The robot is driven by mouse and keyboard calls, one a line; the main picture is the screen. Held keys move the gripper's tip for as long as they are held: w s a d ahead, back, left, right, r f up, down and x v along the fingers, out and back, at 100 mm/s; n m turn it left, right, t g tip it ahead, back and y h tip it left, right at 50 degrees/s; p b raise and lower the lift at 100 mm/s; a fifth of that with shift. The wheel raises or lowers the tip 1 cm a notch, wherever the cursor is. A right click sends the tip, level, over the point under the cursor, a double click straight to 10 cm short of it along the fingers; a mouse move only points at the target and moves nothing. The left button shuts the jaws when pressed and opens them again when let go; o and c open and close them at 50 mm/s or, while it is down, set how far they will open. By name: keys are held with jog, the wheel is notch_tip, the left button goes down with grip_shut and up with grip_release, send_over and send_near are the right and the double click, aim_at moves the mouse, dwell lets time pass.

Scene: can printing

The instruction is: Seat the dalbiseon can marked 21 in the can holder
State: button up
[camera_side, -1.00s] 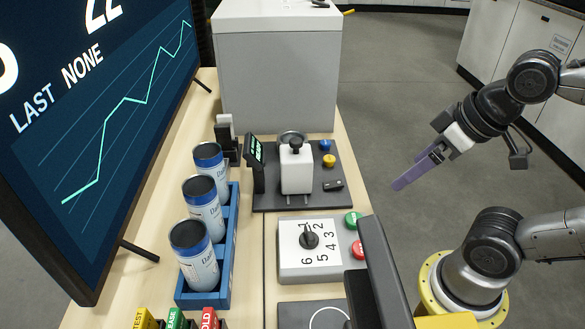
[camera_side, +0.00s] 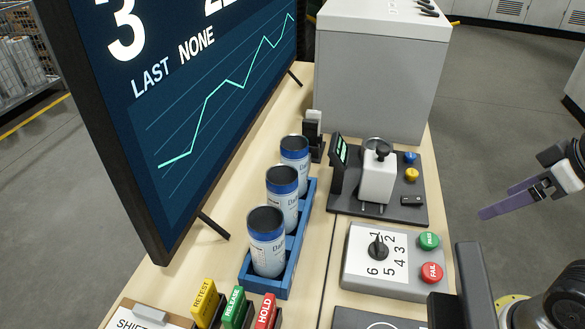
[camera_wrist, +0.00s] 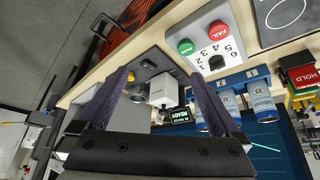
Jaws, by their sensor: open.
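Three white-and-blue cans with dark tops stand in the blue rack (camera_side: 283,283): a near can (camera_side: 267,245), a middle can (camera_side: 282,195) and a far can (camera_side: 295,158). In the wrist view, the middle can (camera_wrist: 232,105) seems to be marked 22; I cannot tell which can is marked 21. A white block fixture (camera_side: 377,180) with a round metal part behind it stands on a dark base; I cannot tell whether this is the can holder. My gripper (camera_side: 496,200) is open and empty, to the right of the fixture, with purple fingers (camera_wrist: 158,78).
A dial box (camera_side: 386,255) with green and red buttons sits nearer than the fixture. A large grey cabinet (camera_side: 385,75) stands behind it. A big screen (camera_side: 175,95) borders the left. RETEST, RELEASE and HOLD blocks (camera_side: 234,308) are in front.

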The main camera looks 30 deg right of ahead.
aim_at(282, 145)
jog(key=w+a+r+t, duration=0.1)
jog(key=w+r+t, duration=0.3)
jog(key=w, duration=0.4)
jog(key=w+a+r+t, duration=0.1)
jog(key=w+r+t, duration=0.3)
jog(key=w, duration=0.5)
jog(key=w+a+f+n+y, duration=0.1)
jog(key=w+a+f+y, duration=0.1)
jog(key=w+a+f, duration=0.1)
jog(key=w+a+f+n+g+y, duration=0.1)
jog(key=w+a+f+n+y, duration=0.1)
jog(key=w+a+f, duration=0.2)
jog(key=w+a+f+n+y, duration=0.2)
jog(key=w+a+f, duration=0.1)
jog(key=w+a, duration=0.4)
jog(key=shift+w+a+f+g, duration=0.1)
jog(key=shift+w+a+g, duration=0.05)
jog(key=shift+a, duration=0.45)
jog(key=shift+w+a+f+g, duration=0.1)
jog(key=shift+a+g, duration=0.05)
jog(key=shift+a, duration=0.45)
jog(key=shift+d+f+x, duration=0.1)
jog(key=shift+f+x, duration=0.05)
jog(key=shift+x, duration=1.15)
jog(key=shift+d+f+x, duration=0.15)
jog(key=shift+x, duration=1.2)
jog(key=shift+s+r, duration=0.1)
grip_shut()
